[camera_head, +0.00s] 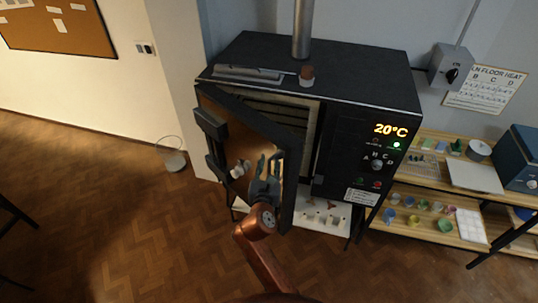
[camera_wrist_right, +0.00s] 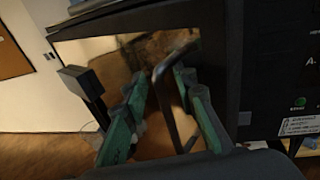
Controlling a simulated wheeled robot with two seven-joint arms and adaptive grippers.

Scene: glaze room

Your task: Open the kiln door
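The kiln (camera_head: 330,75) is a black box with a control panel on its right front. Its door (camera_head: 228,130) stands partly open, with its right edge swung out towards me and part of the pale interior showing. The door also fills much of the wrist view (camera_wrist_right: 222,60), with a shiny, reflective panel. My right gripper (camera_head: 267,165) is in front of the door near its free edge. In the wrist view, its green fingers are apart, one on each side of the dark bent bar handle (camera_wrist_right: 171,105), with gaps visible. My left gripper is not in view.
A lit panel (camera_head: 376,160) reads 20°C. A small jar (camera_head: 306,76) and flat slabs (camera_head: 248,74) lie on the kiln top. Wooden shelves (camera_head: 450,232) with glaze cups stand right. The floor in front is clear.

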